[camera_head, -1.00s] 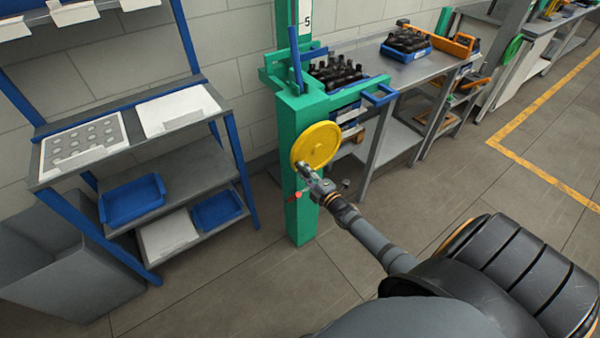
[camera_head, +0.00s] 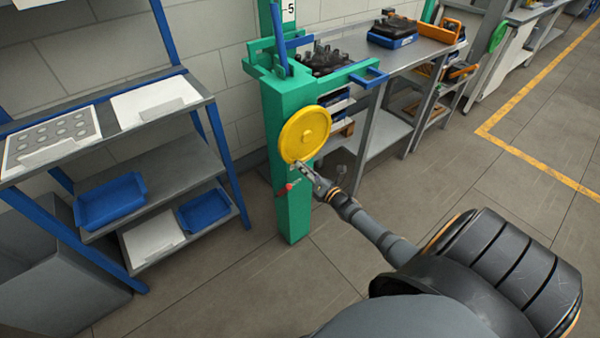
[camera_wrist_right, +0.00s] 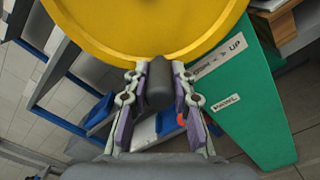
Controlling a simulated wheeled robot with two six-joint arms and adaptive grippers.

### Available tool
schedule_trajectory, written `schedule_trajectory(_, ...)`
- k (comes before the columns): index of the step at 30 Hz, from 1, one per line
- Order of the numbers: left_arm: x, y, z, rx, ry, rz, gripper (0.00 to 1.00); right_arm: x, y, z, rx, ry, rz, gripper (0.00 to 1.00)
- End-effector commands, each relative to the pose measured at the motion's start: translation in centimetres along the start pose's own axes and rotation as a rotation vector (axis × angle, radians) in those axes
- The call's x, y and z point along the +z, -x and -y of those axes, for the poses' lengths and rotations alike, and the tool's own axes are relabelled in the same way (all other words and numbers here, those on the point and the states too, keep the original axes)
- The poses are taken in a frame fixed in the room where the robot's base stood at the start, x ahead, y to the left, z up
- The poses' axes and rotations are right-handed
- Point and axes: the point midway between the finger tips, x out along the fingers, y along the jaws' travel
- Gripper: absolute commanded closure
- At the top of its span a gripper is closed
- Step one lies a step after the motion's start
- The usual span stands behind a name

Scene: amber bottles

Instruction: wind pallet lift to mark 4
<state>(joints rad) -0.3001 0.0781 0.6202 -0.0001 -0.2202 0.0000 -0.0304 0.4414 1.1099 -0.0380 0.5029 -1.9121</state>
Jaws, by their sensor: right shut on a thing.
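A green lift post (camera_head: 290,215) stands left of centre in the head view, with a yellow handwheel (camera_head: 305,133) on its front. My right gripper (camera_head: 301,166) is at the wheel's lower edge, shut on its dark crank knob. In the right wrist view the knob (camera_wrist_right: 160,84) sits between the fingers, below the yellow rim. A red-tipped pawl lever (camera_head: 287,187) is on the post below the wheel. Dark bottles (camera_head: 322,60) stand in the lift's green frame. A scale plate (camera_head: 289,10) shows a 5; no pointer is visible. My left gripper is out of view.
A grey rack with blue legs (camera_head: 175,150) stands left, holding trays and a blue bin (camera_head: 110,201). A steel bench (camera_head: 410,55) with a blue crate (camera_head: 392,40) is behind right. Floor in front of the post is clear.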

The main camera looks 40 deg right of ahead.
Motion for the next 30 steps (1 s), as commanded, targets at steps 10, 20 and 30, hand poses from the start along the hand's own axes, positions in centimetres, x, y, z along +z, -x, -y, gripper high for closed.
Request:
schedule_trajectory(10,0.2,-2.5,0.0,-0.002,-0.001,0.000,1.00,1.0,0.1,3.5,-0.004,0.329,-0.001,1.00)
schedule_trajectory(20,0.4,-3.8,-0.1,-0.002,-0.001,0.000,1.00,3.0,0.0,5.5,-0.002,0.624,0.000,1.00)
schedule_trajectory(30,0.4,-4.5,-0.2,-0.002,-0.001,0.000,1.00,4.7,0.0,6.6,-0.002,0.631,0.001,1.00)
